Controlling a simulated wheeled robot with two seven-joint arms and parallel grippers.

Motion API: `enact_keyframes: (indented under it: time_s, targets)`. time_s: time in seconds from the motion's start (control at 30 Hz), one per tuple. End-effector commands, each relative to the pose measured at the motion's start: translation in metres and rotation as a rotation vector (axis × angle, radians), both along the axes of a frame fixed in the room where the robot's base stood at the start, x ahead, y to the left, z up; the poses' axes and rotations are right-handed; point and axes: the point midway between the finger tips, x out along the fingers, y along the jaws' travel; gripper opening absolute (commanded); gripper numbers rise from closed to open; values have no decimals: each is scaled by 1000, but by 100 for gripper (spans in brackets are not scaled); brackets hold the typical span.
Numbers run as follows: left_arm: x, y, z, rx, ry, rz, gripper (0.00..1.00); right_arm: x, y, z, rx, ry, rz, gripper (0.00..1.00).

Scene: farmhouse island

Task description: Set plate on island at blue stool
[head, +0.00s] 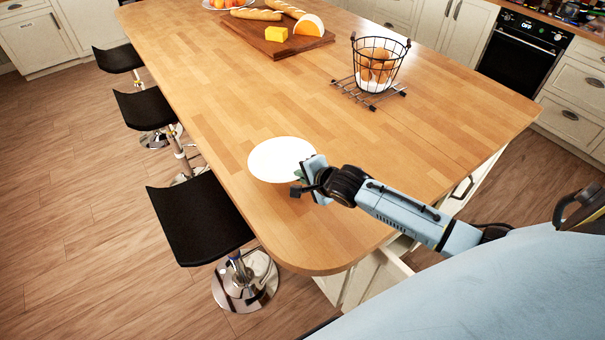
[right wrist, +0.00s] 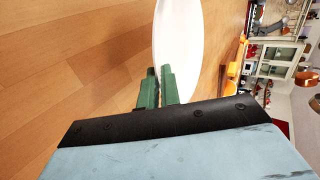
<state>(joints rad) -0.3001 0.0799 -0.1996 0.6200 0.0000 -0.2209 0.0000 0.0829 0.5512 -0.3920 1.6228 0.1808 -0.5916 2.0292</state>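A round white plate (head: 281,159) is over the near-left part of the wooden island (head: 330,200), looking about level. My right gripper (head: 308,178) is at its near-right rim. In the right wrist view its green fingers (right wrist: 157,88) are close together, with the rim of the plate (right wrist: 178,40) between them. I cannot tell whether the plate touches the wood. Black-seated stools (head: 200,220) (head: 147,108) (head: 119,58) stand along the island's left side; no seat looks blue. My left gripper is not in view.
A wire basket (head: 376,68) with brown contents stands on a rack (head: 350,88) beyond the plate. Farther back are a cutting board (head: 262,38) with bread and cheese, and a fruit plate (head: 212,5). The wood around the plate is clear.

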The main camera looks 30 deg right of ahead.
Motion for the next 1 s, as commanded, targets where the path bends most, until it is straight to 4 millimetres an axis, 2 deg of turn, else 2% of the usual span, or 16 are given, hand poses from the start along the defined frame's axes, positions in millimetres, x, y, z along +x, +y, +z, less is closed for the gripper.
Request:
enact_keyframes:
  time_s: [0.6, 1.0]
  targets:
    - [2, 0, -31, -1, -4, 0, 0, 1, 0, -49, 2, -4, -1, 0]
    - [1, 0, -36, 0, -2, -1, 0, 1, 0, -59, 1, -4, -1, 0]
